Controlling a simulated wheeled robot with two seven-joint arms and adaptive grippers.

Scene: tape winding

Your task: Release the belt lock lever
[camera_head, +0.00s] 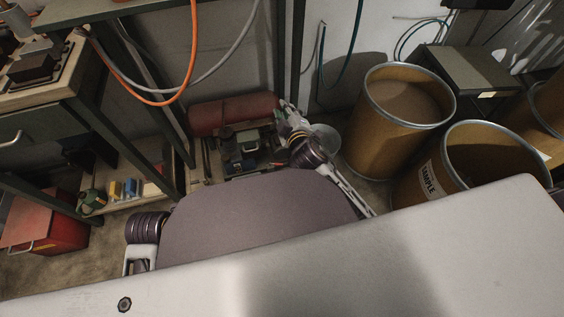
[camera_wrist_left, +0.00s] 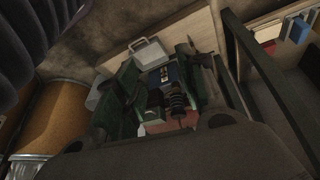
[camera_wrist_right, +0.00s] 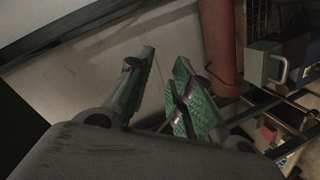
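I cannot pick out the belt lock lever in any view. My right gripper (camera_head: 288,107) reaches forward near the floor, by the right end of a red cylinder (camera_head: 225,114). In the right wrist view its green-padded fingers (camera_wrist_right: 162,85) stand apart with nothing held between them; a pale surface lies behind. My left gripper is hidden in the head view. In the left wrist view its dark green fingers (camera_wrist_left: 165,85) are spread wide. A blue item (camera_wrist_left: 168,76) and a black coiled part (camera_wrist_left: 178,100) show between them, with no clear contact.
Brown drums (camera_head: 402,112) stand at the right, one labelled SAMPLE (camera_head: 432,182). A workbench (camera_head: 75,75) with dark legs stands at the left, with an orange hose (camera_head: 150,100) hanging nearby. A red box (camera_head: 45,228) sits on the floor. Low clutter (camera_head: 245,150) lies ahead.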

